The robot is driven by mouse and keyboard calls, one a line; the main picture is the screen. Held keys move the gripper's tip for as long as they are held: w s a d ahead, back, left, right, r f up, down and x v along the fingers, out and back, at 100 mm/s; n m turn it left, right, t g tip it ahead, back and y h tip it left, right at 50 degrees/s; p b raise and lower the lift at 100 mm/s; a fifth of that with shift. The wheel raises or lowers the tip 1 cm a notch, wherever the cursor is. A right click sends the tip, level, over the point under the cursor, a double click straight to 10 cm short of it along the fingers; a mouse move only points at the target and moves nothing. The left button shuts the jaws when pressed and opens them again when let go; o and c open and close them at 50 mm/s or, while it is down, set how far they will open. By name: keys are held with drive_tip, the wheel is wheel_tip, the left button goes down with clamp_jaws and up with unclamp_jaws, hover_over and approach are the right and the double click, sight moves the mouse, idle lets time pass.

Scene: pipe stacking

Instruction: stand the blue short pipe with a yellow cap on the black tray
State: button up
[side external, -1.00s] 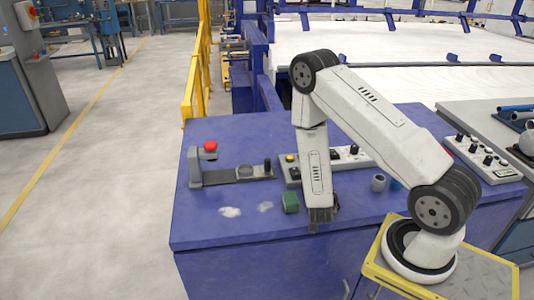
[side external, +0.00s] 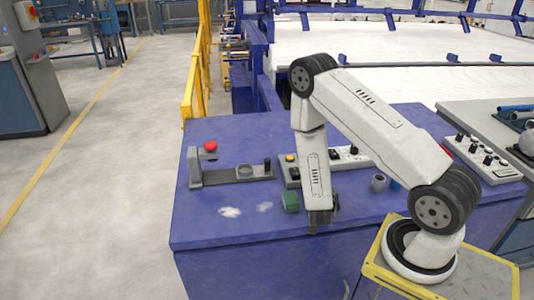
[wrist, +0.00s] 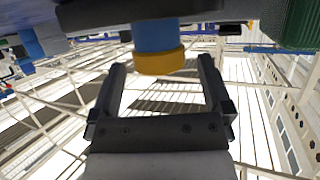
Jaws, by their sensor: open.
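In the wrist view, the blue short pipe (wrist: 155,37) with its yellow cap (wrist: 158,62) shows at the top centre, cap end toward my gripper (wrist: 160,62). My gripper's two fingers are open, one on each side of the cap, with visible gaps. A dark flat piece (wrist: 135,10), perhaps the black tray, is at the pipe's other end; I cannot tell if they touch. In the side view, my gripper (side external: 322,222) points down near the blue table's front edge, and I cannot make out this pipe there.
A green block (side external: 290,201) stands just left of my gripper; a green thing (wrist: 303,22) fills the wrist view's top right. A grey ring (side external: 378,182) stands right of my arm. A control box (side external: 348,158) lies behind. The table's (side external: 215,228) front left is mostly clear.

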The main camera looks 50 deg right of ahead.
drive_tip(key=shift+r, duration=0.1)
drive_tip(key=v, duration=1.2)
idle(0.4)
idle(0.5)
drive_tip(key=w+a+r+n+y, duration=0.2)
drive_tip(key=w+a+n+y, duration=0.3)
drive_tip(key=w+a+y, duration=0.35)
drive_tip(key=s+a+r+n+g+y, duration=0.2)
drive_tip(key=s+r+n+y, duration=0.2)
drive_tip(key=r+n, duration=0.4)
wheel_tip(320, 180, up, 2)
drive_tip(key=shift+s+a+r+g, duration=0.1)
drive_tip(key=shift+s+a+g, duration=0.1)
drive_tip(key=shift+s+g, duration=0.15)
